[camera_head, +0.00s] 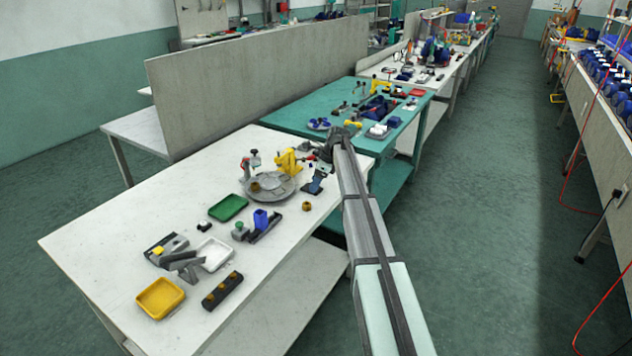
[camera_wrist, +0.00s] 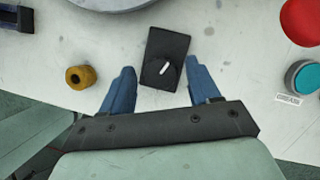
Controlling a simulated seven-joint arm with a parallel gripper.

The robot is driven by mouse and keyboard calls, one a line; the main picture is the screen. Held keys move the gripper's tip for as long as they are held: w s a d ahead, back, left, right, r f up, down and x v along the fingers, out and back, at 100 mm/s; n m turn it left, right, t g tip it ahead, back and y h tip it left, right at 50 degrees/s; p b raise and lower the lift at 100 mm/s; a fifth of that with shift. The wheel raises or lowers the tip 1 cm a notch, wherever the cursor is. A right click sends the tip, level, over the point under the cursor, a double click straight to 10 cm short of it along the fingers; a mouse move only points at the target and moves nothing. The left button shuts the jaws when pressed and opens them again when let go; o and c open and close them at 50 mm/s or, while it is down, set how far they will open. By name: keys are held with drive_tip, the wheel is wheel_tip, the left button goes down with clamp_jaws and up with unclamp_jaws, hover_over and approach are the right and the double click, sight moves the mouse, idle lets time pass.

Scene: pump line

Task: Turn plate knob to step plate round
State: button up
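The plate knob (camera_wrist: 164,68) is a dark knob with a white pointer on a black block (camera_wrist: 165,48), in the top middle of the wrist view. The pointer is tilted slightly to the right. My gripper (camera_wrist: 158,72) is open, with one blue finger on each side of the block. I see a gap on both sides, and nothing is held. The round grey plate (camera_head: 270,188) lies on the white table in the head view; its edge (camera_wrist: 112,4) shows at the top of the wrist view. My gripper (camera_head: 324,154) is beyond the plate at the right; the knob cannot be made out there.
A brass bushing (camera_wrist: 80,77) stands left of my gripper. A red button (camera_wrist: 302,20) and a teal button (camera_wrist: 303,77) are at the right. A yellow fixture (camera_head: 288,161) stands at the plate. A green tray (camera_head: 228,208) and yellow tray (camera_head: 160,298) lie nearer.

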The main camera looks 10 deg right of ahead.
drive_tip(key=c, duration=1)
drive_tip(key=shift+w+n+g, duration=0.2)
drive_tip(key=shift+n+g, duration=0.2)
drive_tip(key=shift+n, duration=0.7)
drive_tip(key=shift+n+g+y, duration=0.3)
drive_tip(key=shift+n+g, duration=0.1)
drive_tip(key=shift+n, duration=0.8)
drive_tip(key=o, duration=1)
drive_tip(key=v, duration=1.4)
drive_tip(key=shift+a, duration=0.1)
